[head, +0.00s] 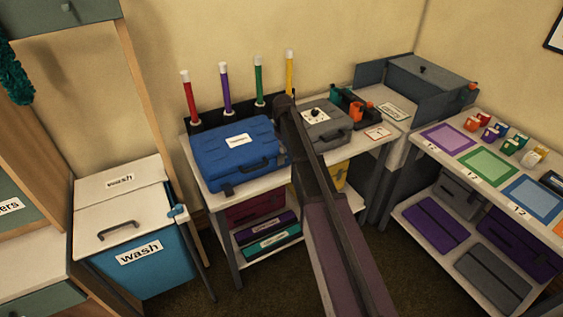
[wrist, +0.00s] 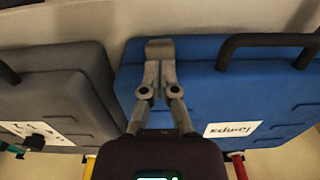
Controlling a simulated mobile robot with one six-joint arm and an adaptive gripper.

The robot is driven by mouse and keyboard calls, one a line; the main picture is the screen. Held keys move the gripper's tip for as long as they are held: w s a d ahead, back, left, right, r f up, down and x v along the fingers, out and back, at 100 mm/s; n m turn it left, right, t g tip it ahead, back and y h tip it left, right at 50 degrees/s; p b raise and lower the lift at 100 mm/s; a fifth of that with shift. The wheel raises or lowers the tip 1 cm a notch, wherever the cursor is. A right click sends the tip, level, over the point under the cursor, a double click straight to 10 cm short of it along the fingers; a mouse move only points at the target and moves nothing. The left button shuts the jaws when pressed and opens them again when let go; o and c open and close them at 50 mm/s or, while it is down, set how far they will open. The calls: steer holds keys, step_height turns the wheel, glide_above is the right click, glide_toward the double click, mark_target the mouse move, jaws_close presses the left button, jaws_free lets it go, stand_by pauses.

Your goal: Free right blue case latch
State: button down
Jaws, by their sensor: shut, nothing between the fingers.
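The blue case (head: 235,150) lies shut on the table, with a white label on its lid. It also shows in the wrist view (wrist: 225,100), with its dark handle (wrist: 265,42) along the front. My gripper (wrist: 160,48) is shut and empty, over the front edge of the blue case near its right end, beside the gap to the grey case. The right latch cannot be made out; my fingers cover that spot in the wrist view. In the head view my arm hides the gripper and that corner of the case.
The grey case (head: 325,125) stands close on the right of the blue case. Red, purple, green and yellow rods (head: 258,85) stand behind. Cases fill the shelf below (head: 267,222). A wash bin (head: 140,240) stands left; another table (head: 490,160) stands right.

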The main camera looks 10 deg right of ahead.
mark_target(283, 157)
steer(key=shift+f, duration=0.15)
steer(key=shift+f+b, duration=1.3)
steer(key=shift+b, duration=0.15)
steer(key=shift+s, duration=0.15)
steer(key=shift+s+f+b, duration=0.3)
steer(key=shift+f+b, duration=0.35)
steer(key=shift+b, duration=0.5)
steer(key=shift+s+d+f+b, duration=0.15)
steer(key=shift+s+f+b, duration=0.2)
steer(key=shift+f+b, duration=0.25)
steer(key=shift+s+d+f+b, duration=0.15)
steer(key=shift+s+f+b, duration=0.2)
steer(key=shift+f+b, duration=0.25)
stand_by(0.5)
steer(key=shift+s+d+r+p, duration=0.15)
steer(key=shift+s+r+p, duration=0.1)
steer(key=shift+s+p, duration=0.3)
steer(key=shift+s+d+r+p, duration=0.25)
steer(key=shift+s+p, duration=0.1)
steer(key=shift+s, duration=0.2)
steer(key=shift+s+d+r+p, duration=0.2)
steer(key=shift+s+p, duration=0.1)
steer(key=shift+s, duration=0.2)
